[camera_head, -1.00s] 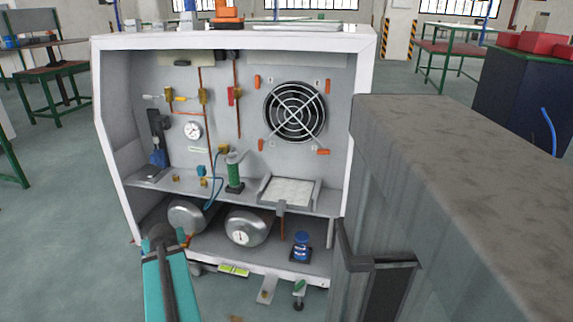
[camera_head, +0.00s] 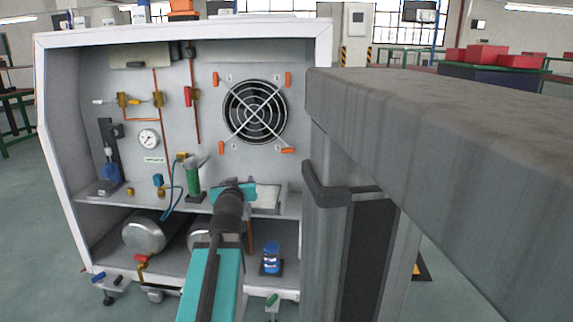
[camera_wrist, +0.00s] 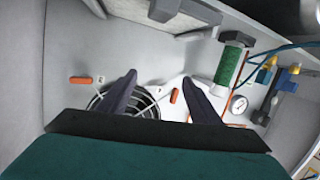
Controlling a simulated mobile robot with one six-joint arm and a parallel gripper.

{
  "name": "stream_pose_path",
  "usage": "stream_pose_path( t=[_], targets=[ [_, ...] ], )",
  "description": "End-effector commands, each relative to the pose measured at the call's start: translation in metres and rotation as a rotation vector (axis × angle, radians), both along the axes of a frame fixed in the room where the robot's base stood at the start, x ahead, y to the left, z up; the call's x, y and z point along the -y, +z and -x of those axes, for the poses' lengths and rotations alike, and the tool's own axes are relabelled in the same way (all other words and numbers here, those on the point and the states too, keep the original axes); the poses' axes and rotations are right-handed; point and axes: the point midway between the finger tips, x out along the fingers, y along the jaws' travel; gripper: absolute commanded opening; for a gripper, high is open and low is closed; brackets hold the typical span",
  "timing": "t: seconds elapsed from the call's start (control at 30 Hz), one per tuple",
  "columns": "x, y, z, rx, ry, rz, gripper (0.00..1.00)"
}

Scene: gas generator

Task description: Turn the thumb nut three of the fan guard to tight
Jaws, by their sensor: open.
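The fan guard (camera_head: 254,111) is a round wire grille on the back panel of the cabinet, with orange thumb nuts around it. The upper-left nut (camera_head: 215,79), upper-right nut (camera_head: 288,79) and lower-left nut (camera_head: 221,147) stand upright; the lower-right nut (camera_head: 288,150) lies level. Small number labels beside them are too small to read, so I cannot tell which is three. My gripper (camera_wrist: 159,77) is open and empty, in front of the panel below the fan. In the wrist view, turned over, the lower-left nut (camera_wrist: 176,96) shows between the fingers and the lower-right nut (camera_wrist: 80,80) outside them.
A shelf with a white tray (camera_head: 268,199) lies beneath the fan. A green cylinder (camera_head: 193,178), a gauge (camera_head: 148,139) and pipes are to the left. A large grey block (camera_head: 430,130) stands close on the right.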

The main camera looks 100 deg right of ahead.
Motion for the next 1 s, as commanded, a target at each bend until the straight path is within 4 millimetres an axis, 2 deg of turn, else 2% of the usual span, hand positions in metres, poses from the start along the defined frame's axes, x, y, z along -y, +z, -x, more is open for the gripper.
stream_pose_path(
  t=[0.03,0.2,0.3,0.4,0.57,1.0],
  targets=[
    [-0.004,0.003,0.024,-0.006,-0.033,0.031,0.58],
    [-0.021,0.033,0.088,-0.028,-0.122,0.124,0.58],
    [-0.031,0.047,0.114,-0.040,-0.160,0.163,0.58],
    [-0.038,0.057,0.130,-0.049,-0.184,0.189,0.58],
    [-0.042,0.064,0.140,-0.055,-0.199,0.204,0.58],
    [-0.041,0.065,0.138,-0.054,-0.196,0.202,0.58]
  ],
)
